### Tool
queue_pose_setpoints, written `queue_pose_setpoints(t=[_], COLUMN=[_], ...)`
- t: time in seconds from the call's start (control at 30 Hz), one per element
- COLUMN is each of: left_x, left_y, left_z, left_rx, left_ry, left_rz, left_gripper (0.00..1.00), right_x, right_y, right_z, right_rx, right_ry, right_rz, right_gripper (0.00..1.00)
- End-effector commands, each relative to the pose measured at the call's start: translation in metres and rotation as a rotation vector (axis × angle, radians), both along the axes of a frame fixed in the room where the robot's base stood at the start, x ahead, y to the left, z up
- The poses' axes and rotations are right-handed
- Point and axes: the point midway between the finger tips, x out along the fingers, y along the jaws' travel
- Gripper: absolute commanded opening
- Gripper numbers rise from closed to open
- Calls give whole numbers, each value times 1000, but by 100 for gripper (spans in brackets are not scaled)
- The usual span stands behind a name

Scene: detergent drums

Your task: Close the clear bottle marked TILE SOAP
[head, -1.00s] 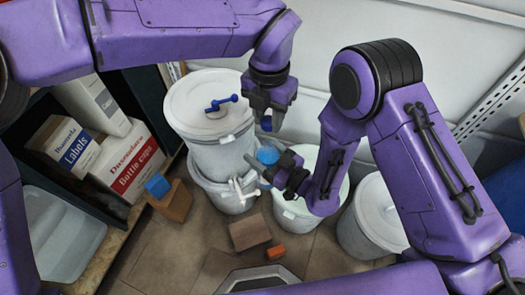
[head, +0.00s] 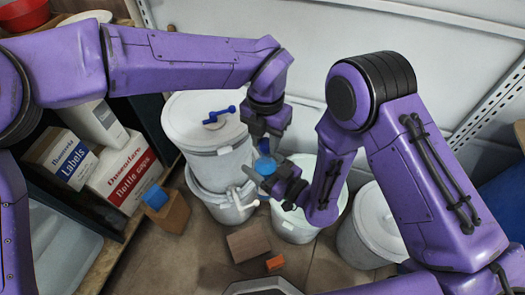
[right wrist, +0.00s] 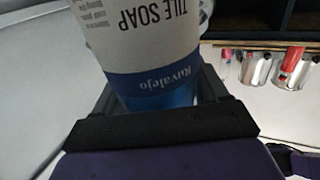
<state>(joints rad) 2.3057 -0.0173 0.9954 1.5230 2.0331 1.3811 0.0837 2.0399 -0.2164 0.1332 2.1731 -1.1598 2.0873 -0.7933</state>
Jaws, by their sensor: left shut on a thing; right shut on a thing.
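The clear bottle marked TILE SOAP (right wrist: 150,45) fills the right wrist view, its label upside down and blue contents showing near the jaws. In the head view only its blue part (head: 265,166) shows, beside the big white drum. My right gripper (head: 268,180) is shut on this bottle. My left gripper (head: 262,138) is shut on a small blue thing (head: 263,146), probably the cap, just above the bottle. The jaws hide much of it, and I cannot tell whether it touches the bottle.
Other white drums (head: 297,225) (head: 370,228) stand below and right.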

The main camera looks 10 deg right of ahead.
Motion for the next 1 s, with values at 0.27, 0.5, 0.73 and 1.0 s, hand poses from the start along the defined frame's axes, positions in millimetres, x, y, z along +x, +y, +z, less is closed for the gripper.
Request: queue_pose_setpoints(t=[0.27,0.5,0.73,1.0], left_x=[0,-1,0,0], left_y=[0,0,0,0], left_z=[0,-12,-18,-18], left_rx=[1,2,1,1], left_ry=[1,2,1,1], left_rz=[0,1,1,1], left_gripper=[7,7,7,7], right_x=[0,0,0,0], right_y=[0,0,0,0], right_z=[1,1,1,1], right_rx=[1,1,1,1], right_ry=[-2,-2,-2,-2], right_rz=[0,0,0,0], right_gripper=[0,0,0,0])
